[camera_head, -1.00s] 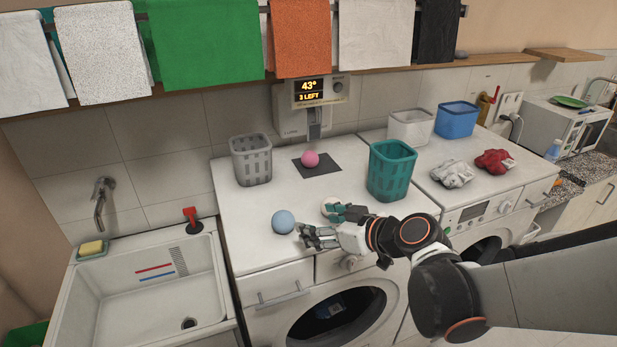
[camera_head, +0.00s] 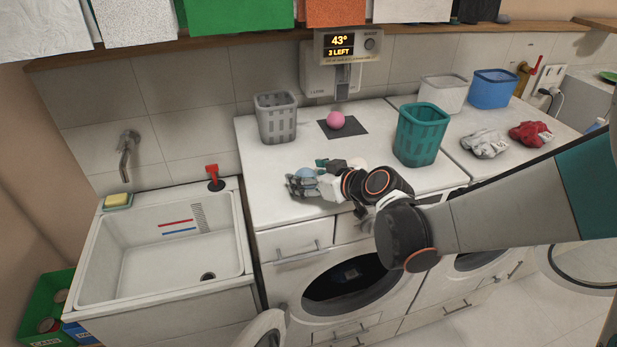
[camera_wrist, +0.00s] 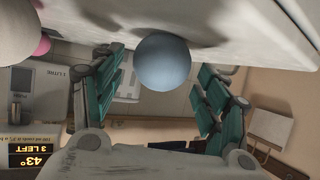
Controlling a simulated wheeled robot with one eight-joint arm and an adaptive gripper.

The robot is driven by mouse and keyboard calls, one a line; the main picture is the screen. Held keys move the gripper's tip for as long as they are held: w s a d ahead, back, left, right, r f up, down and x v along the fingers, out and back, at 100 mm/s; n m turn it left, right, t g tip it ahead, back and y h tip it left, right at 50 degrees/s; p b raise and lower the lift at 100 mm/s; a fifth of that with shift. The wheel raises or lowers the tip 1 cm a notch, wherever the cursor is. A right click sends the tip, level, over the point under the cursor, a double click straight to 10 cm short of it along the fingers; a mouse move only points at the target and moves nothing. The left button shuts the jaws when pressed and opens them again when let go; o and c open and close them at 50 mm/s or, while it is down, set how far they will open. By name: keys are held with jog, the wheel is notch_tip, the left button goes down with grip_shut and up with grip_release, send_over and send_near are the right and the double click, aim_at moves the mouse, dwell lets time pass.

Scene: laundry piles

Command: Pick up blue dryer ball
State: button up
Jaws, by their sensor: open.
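The blue dryer ball (camera_head: 304,174) sits on the white washer top near its front left, partly hidden behind my gripper in the head view. In the wrist view the ball (camera_wrist: 163,61) is round, smooth and grey-blue, and lies between my two teal-padded fingers. My gripper (camera_head: 310,181) is open around the ball, with a gap between ball and finger on each side in the wrist view. The wrist picture is upside down, with the white top along its upper edge.
A pink ball (camera_head: 335,120) rests on a dark mat (camera_head: 355,124) behind. A grey basket (camera_head: 276,118) stands at back left and a teal basket (camera_head: 420,135) to the right. White cloth (camera_head: 485,143) and red cloth (camera_head: 530,134) lie farther right. A sink (camera_head: 160,262) is at left.

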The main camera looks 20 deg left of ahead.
jog(key=shift+x, duration=1)
jog(key=shift+d, duration=0.1)
jog(key=c, duration=1.1)
jog(key=shift+o, duration=0.2)
jog(key=shift+r, duration=0.2)
